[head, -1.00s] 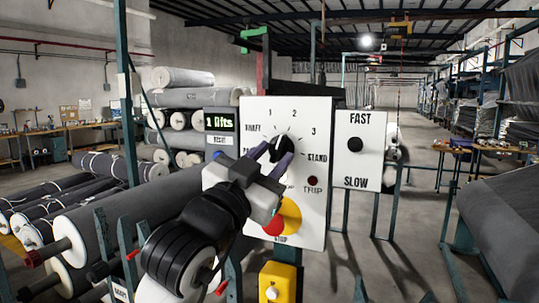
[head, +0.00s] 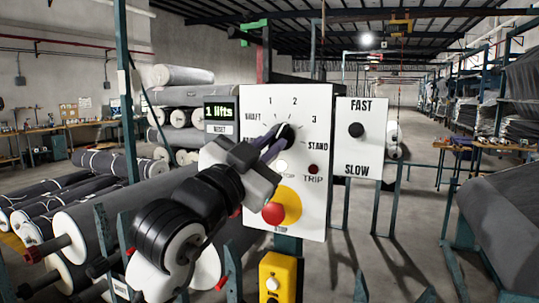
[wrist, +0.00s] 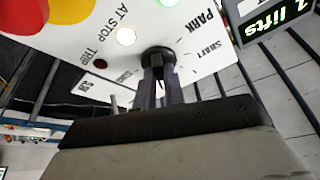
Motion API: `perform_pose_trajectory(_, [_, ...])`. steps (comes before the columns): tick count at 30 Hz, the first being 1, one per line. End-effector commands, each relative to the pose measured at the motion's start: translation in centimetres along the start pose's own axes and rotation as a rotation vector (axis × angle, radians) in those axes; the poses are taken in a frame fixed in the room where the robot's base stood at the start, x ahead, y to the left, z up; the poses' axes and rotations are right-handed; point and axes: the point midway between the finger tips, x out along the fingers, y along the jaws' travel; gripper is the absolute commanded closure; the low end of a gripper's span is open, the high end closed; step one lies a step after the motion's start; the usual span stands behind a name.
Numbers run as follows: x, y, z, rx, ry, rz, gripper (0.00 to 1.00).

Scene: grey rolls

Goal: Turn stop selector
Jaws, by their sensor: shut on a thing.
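The stop selector is a round black knob (head: 290,130) on the white control panel (head: 318,205) in the head view. Around it are marks SHAFT, 1, 2, 3 and STAND. The knob also shows in the wrist view (wrist: 158,54), where PARK can be read too. My gripper (head: 280,137) reaches it from the lower left, with both dark fingers shut on the knob, also in the wrist view (wrist: 158,72). The fingers hide part of the knob, and I cannot tell which mark it points at.
Below the knob are a red stop button (head: 273,213) on a yellow disc and a dark red TRIP lamp (head: 313,169). A white lamp (wrist: 126,36) is beside AT STOP. A FAST/SLOW panel (head: 361,150) is at the right. The green display (wrist: 276,22) reads "1 lifts".

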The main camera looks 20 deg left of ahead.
Motion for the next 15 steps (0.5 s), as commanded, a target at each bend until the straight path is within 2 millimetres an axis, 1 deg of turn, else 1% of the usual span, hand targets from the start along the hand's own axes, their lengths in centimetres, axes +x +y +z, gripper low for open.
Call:
perform_pose_trajectory(2, [-0.14, 0.09, 0.25, 0.056, 0.001, 0.023, 1.0])
perform_pose_trajectory(15, [-0.02, -0.33, -0.01, 0.36, 0.001, 0.15, 1.0])
